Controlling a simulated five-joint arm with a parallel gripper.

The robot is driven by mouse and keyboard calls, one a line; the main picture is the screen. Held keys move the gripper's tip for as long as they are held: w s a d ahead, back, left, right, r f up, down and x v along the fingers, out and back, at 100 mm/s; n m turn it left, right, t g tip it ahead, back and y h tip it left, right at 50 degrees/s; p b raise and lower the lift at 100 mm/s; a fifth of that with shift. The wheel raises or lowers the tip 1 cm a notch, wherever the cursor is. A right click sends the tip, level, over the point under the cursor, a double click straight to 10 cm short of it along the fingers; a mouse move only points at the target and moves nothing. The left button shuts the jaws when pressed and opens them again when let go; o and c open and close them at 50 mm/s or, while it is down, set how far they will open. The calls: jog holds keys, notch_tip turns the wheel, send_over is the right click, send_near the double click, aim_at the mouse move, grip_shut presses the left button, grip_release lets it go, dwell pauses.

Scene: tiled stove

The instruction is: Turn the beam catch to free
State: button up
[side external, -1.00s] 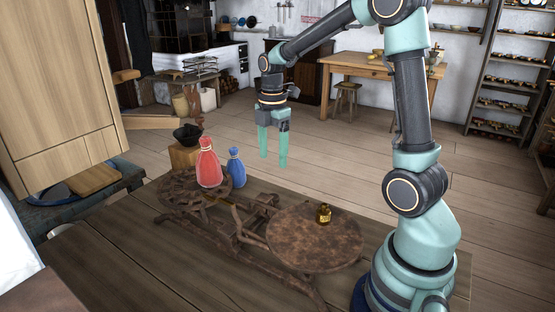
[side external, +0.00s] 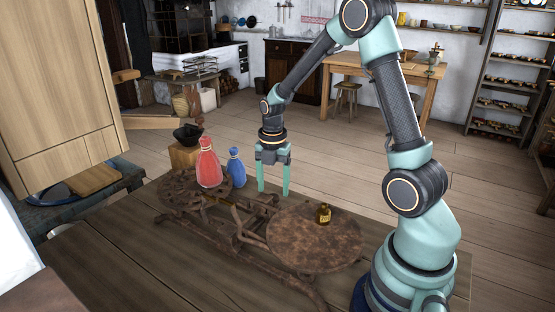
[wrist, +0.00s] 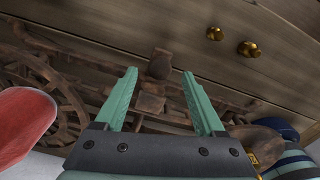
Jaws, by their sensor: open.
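A rusty brown balance scale (side external: 215,226) stands on the wooden table, with a spoked left pan (side external: 176,201) and a solid round right plate (side external: 315,246). In the wrist view a small brown block (wrist: 160,64) stands up from the beam mechanism between my fingertips, farther off. It may be the beam catch; I cannot tell its setting. My gripper (side external: 273,192) points down, open and empty, just above and behind the middle of the scale. In the wrist view my gripper (wrist: 159,75) shows both green fingers apart, touching nothing that I can make out.
A small brass weight (side external: 323,214) stands on the right plate. A black bowl (side external: 188,134) on a wooden block is at the back left. The table front is clear.

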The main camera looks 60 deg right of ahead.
jog(key=shift+f, duration=1.25)
grip_shut()
jog(key=m, duration=0.3)
jog(key=shift+m, duration=2.1)
